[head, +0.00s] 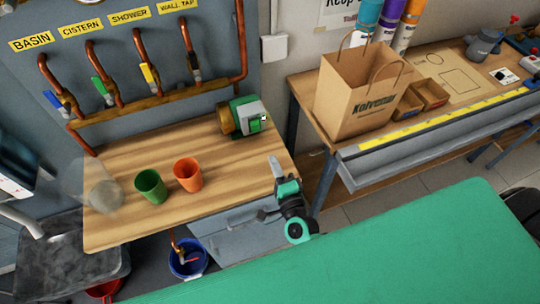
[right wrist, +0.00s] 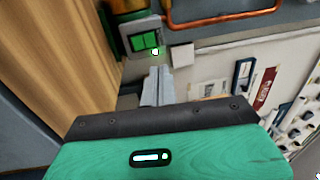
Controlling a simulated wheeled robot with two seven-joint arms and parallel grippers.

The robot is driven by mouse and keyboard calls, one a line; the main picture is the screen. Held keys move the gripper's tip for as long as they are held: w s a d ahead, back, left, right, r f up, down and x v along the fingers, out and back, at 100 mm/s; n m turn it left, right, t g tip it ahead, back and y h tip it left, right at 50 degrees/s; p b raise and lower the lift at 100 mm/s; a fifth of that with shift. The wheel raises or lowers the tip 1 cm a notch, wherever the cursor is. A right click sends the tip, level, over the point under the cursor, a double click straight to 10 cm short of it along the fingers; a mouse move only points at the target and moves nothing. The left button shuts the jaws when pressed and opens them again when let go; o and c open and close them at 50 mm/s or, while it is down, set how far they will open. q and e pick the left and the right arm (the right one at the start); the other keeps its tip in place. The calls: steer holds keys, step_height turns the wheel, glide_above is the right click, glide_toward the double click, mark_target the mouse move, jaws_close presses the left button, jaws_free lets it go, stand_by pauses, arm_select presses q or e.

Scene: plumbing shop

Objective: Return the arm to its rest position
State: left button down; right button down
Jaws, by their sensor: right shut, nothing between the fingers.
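My right gripper (head: 274,164) is at the front right corner of the wooden bench top (head: 225,150) in the head view. Its fingers are shut with nothing between them and point up the picture toward the back of the bench. In the right wrist view the closed grey fingers (right wrist: 158,86) show just past the dark edge of the gripper body. No object touches them that I can see. My left gripper is not in view.
A clear cup (head: 106,194), a green cup (head: 150,186) and an orange cup (head: 188,174) stand on the bench. A green and grey pump (head: 244,117) is behind them. A paper bag (head: 352,92) stands on the right workbench. A blue bucket (head: 188,260) is below.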

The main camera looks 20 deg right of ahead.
steer(key=shift+s, duration=0.4)
stand_by(0.3)
